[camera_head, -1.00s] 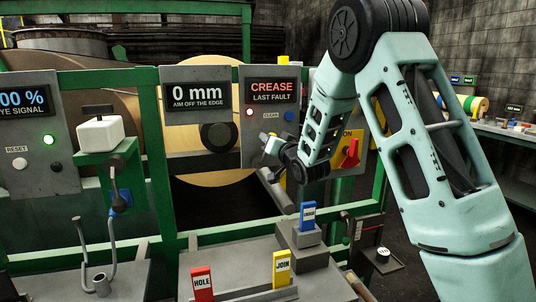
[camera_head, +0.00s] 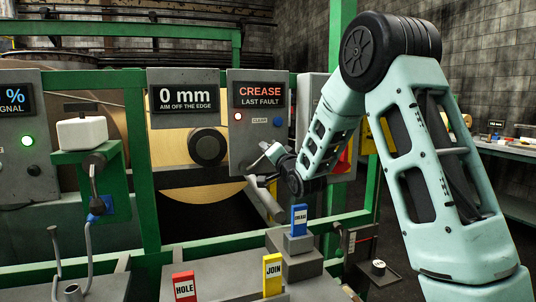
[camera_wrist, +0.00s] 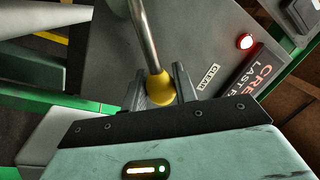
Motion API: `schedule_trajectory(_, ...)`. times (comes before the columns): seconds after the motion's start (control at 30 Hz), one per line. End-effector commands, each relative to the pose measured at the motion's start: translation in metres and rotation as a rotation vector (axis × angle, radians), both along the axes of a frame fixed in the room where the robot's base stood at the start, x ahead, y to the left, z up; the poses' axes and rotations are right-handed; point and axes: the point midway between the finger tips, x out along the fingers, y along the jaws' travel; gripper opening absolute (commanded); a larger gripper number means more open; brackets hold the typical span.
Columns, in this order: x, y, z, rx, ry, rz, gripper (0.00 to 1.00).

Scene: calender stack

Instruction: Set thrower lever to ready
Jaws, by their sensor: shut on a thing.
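In the wrist view the thrower lever shows as a bare metal rod (camera_wrist: 143,28) ending in a yellow ball knob (camera_wrist: 160,90). My gripper (camera_wrist: 160,86) has its two grey fingers closed on either side of the knob. The rod runs up and out of the picture, so its pivot is hidden. In the head view my gripper (camera_head: 271,152) is small, in front of the grey panel with the CREASE display (camera_head: 260,94). The knob cannot be made out there, and no lever position label can be read.
The panel has a lit red lamp (camera_head: 238,116) and a blue CLEAR button (camera_head: 278,122). Below stand tags: red HOLE (camera_head: 184,287), yellow JOIN (camera_head: 272,275) and blue (camera_head: 299,219). A green frame post (camera_head: 141,170) rises to the left. Dark floor lies to the right.

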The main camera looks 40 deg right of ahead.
Motion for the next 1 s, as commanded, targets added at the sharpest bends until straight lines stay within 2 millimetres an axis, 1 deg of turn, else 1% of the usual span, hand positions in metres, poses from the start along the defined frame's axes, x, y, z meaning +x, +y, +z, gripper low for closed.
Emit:
schedule_trajectory(0.23,-0.001,-0.002,-0.002,0.003,0.005,-0.004,0.00)
schedule_trajectory(0.27,-0.001,-0.002,-0.002,0.003,0.005,-0.004,0.31)
schedule_trajectory(0.3,-0.001,-0.002,-0.002,0.003,0.005,-0.004,0.42)
schedule_trajectory(0.33,-0.001,-0.002,-0.002,0.003,0.005,-0.004,0.50)
schedule_trajectory(0.6,-0.001,-0.001,-0.001,0.002,0.003,-0.002,0.50)
schedule_trajectory(0.73,-0.007,0.000,-0.003,0.002,0.003,-0.002,0.50)
schedule_trajectory(0.87,-0.026,0.003,-0.006,0.002,0.003,-0.002,0.50)
schedule_trajectory(1.0,-0.057,0.008,-0.011,0.001,0.004,-0.003,0.50)
